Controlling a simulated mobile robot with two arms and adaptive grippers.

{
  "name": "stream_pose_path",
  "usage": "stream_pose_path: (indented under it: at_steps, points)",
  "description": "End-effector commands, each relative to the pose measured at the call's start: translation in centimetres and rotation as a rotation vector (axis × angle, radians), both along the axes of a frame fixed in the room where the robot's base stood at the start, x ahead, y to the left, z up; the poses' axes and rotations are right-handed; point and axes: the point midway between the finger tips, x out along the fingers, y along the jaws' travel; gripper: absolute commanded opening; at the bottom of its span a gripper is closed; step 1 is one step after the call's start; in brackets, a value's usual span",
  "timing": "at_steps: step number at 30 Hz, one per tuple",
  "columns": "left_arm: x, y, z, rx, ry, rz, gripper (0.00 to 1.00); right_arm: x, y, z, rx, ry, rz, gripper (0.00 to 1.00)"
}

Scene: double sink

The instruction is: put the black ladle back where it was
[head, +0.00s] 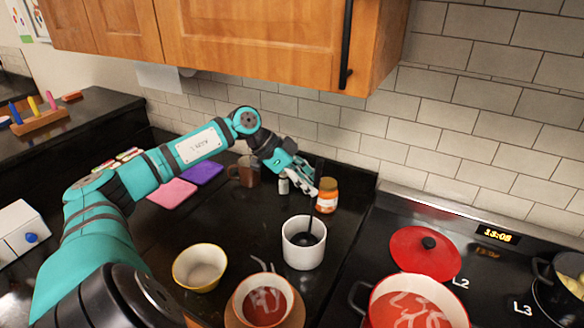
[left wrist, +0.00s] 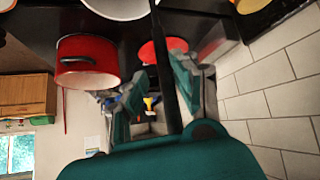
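The black ladle (head: 318,186) stands almost upright. My left gripper (head: 306,178) is beside the upper handle, behind the crock. In the left wrist view the black handle (left wrist: 164,62) runs between the two fingers of my left gripper (left wrist: 158,64). The right finger lies close to the handle, and a gap shows between the left finger and the handle. My right gripper is not in view.
A brown mug (head: 247,171) is behind. A yellow-rimmed bowl (head: 200,268) and a bowl of red soup (head: 264,305) are in front. A red pot (head: 380,290) is at right.

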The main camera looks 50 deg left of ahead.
Motion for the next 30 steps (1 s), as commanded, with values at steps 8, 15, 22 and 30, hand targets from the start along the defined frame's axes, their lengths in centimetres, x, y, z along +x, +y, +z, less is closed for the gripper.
stream_pose_path:
  at_steps: [8,15,22,30]
  points:
    - [-2.5,3.1,2.6,0.008,0.004,0.004,0.29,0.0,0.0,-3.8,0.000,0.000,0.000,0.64]
    - [-3.2,3.9,4.4,0.006,0.002,0.001,0.29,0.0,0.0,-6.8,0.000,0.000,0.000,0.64]
    - [-3.9,4.8,6.4,0.001,-0.007,-0.001,0.29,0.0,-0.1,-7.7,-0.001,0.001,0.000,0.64]
    - [-4.6,5.4,7.3,0.001,-0.002,-0.001,0.29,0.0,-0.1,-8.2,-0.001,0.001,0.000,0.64]
